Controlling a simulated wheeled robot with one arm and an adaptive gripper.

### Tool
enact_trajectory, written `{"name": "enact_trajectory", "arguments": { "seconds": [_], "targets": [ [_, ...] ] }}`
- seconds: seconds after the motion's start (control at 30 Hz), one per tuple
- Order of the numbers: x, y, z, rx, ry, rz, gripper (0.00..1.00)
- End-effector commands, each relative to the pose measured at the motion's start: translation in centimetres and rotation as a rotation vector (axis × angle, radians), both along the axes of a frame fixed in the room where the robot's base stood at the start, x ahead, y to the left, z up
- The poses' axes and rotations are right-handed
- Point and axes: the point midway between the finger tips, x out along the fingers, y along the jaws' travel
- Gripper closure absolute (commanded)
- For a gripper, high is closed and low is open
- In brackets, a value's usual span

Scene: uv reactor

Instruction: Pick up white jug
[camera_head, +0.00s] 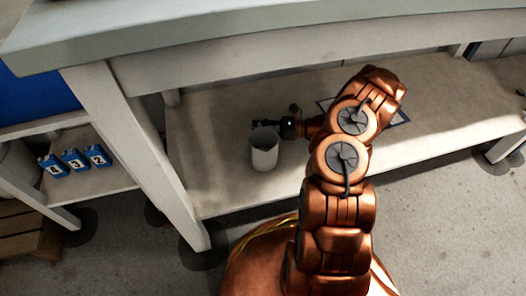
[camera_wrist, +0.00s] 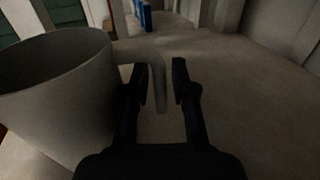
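The white jug (camera_head: 264,152) stands upright on the lower shelf (camera_head: 215,185) of the table. In the wrist view the jug (camera_wrist: 60,95) fills the left side, its open rim at the top. Its handle (camera_wrist: 160,88) sticks out to the right and hangs down between my fingers. My gripper (camera_wrist: 163,82) is open, one finger on each side of the handle, with a gap visible on the right. I cannot tell whether the left finger touches the jug or handle. In the head view my gripper (camera_head: 270,126) is a small dark shape, behind the jug's rim.
Blue numbered boxes (camera_head: 75,160) stand on a lower shelf at the left. A table leg (camera_head: 140,155) rises left of the jug. The tabletop (camera_head: 250,32) overhangs the lower shelf. The shelf right of my arm looks clear.

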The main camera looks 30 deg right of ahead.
Motion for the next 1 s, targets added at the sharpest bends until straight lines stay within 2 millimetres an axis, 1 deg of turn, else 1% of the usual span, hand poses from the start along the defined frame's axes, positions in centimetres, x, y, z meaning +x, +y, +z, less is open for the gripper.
{"name": "enact_trajectory", "arguments": {
  "seconds": [0.2,0.43,1.0],
  "targets": [
    [0.02,0.06,0.04,0.0,0.001,0.0,0.75],
    [0.0,0.07,0.04,0.001,0.0,0.0,0.99],
    [0.0,0.07,0.04,0.001,0.0,0.001,1.0]
  ]
}}
